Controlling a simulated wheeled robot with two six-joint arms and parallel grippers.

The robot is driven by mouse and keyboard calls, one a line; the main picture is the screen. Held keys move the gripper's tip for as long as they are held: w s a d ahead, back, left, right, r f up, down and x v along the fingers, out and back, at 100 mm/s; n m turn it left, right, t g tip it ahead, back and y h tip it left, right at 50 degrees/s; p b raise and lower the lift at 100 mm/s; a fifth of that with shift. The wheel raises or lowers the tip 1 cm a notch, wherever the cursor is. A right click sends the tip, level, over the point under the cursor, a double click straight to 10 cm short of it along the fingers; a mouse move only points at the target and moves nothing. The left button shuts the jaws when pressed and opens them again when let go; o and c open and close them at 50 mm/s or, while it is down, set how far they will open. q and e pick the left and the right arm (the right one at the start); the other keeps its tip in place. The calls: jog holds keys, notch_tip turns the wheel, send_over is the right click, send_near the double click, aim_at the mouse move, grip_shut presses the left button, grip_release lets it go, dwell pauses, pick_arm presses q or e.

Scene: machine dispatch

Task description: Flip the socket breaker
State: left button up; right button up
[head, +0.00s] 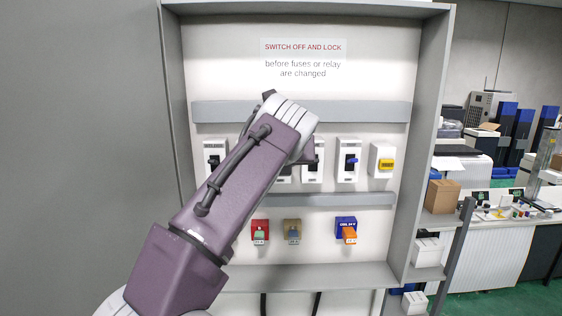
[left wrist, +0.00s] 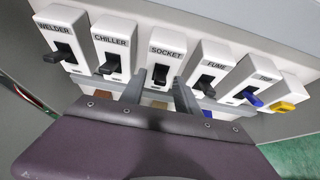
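The socket breaker (left wrist: 165,57) is a white box labelled SOCKET with a black lever (left wrist: 160,75), in the middle of the row in the left wrist view. My left gripper (left wrist: 160,96) is open. Its two grey fingers stand on either side of the socket lever, with a gap between them and nothing gripped. Whether a finger touches the lever I cannot tell. In the head view my left arm covers most of the socket breaker and the gripper's fingers. My right gripper is in neither view.
Breakers labelled WELDER (left wrist: 62,22), CHILLER (left wrist: 110,40) and FUME (left wrist: 213,58) flank it closely. Further right are a blue-levered breaker (head: 347,175) and a yellow-handled one (head: 382,175). Red (head: 260,225), tan (head: 292,225) and blue (head: 345,222) plug-in units sit below. Cabinet side walls (head: 432,130) bound the panel.

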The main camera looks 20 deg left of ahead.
pick_arm(q)
jog(key=v, duration=0.9)
